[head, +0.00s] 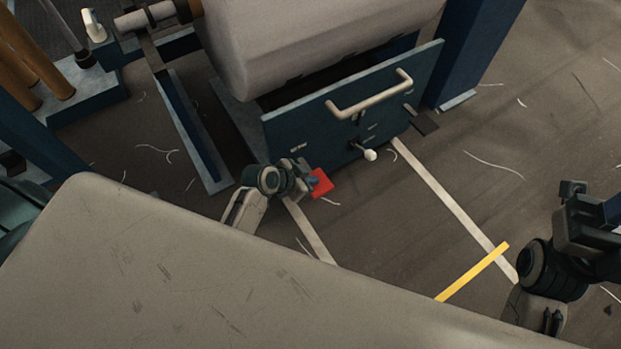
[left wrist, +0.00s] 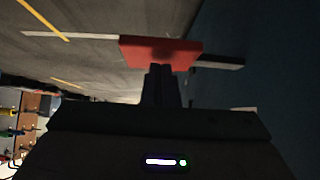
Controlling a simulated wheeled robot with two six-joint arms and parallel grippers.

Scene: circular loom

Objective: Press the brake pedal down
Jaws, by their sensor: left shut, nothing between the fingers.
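The brake pedal is a red flat plate (head: 322,183) low in front of the blue machine panel. In the left wrist view the red pedal (left wrist: 160,50) is straight ahead of my fingers. My left gripper (head: 308,182) is shut and empty, with its fingertips at the pedal's left side in the head view. In the left wrist view the closed fingers (left wrist: 162,80) overlap the pedal's edge; I cannot tell whether they touch it. My right gripper (head: 574,190) is at the right edge of the head view, far from the pedal, and its jaws are unclear.
A blue panel (head: 300,125) with a pale handle (head: 370,98) and a white-knobbed lever (head: 370,155) stands behind the pedal. A blue post (head: 474,50) is at its right. Pale floor strips (head: 445,195) and a yellow strip (head: 472,272) mark open floor to the right.

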